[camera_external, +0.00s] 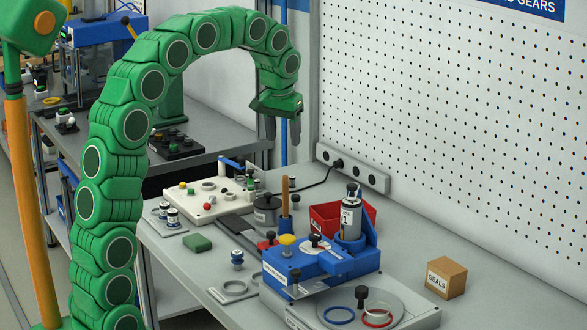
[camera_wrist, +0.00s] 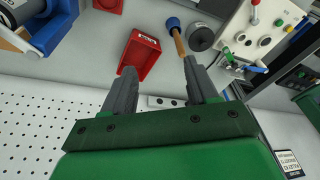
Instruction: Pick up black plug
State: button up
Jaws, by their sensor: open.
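A small black plug with a round knob top (camera_external: 362,297) stands on the round grey plate (camera_external: 398,309) at the front of the bench, between a blue ring and a red ring. Other black knobs show on the blue fixture, and a black cord plug (camera_external: 337,164) sits in the wall socket strip; I cannot tell which one the task names. My gripper (camera_external: 281,132) hangs high over the back of the bench, fingers pointing down, far from the plate. In the wrist view my gripper (camera_wrist: 160,68) is open and empty. I cannot make out the knob-topped plug there.
The blue fixture (camera_external: 300,268) holds a labelled bottle (camera_external: 351,218). A red bin (camera_wrist: 148,42), a wooden-handled tool (camera_wrist: 179,42) and a white panel (camera_wrist: 236,28) stand around. A SEALS box (camera_external: 446,278) is at right. The pegboard (camera_external: 440,110) rises behind the bench.

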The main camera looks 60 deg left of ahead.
jog(key=w+a+f+n+t+y, duration=0.1)
jog(key=w+a+f+n+y, duration=0.2)
jog(key=w+a, duration=1.05)
jog(key=h, duration=0.1)
send_over(296, 196)
jog(key=s+d, duration=0.3)
jog(key=s, duration=0.1)
notch_tip(296, 196, down, 16)
jog(key=r, duration=0.1)
jog(key=x, duration=0.7)
jog(key=shift+w, duration=0.1)
jog(key=shift+w+x, duration=0.25)
jog(key=shift+x, duration=1.1)
jog(key=shift+w+x, duration=0.25)
jog(key=shift+x, duration=1.1)
jog(key=shift+d+r, duration=0.1)
jog(key=shift+d, duration=0.05)
grip_shut()
jog(key=shift+r, duration=0.15)
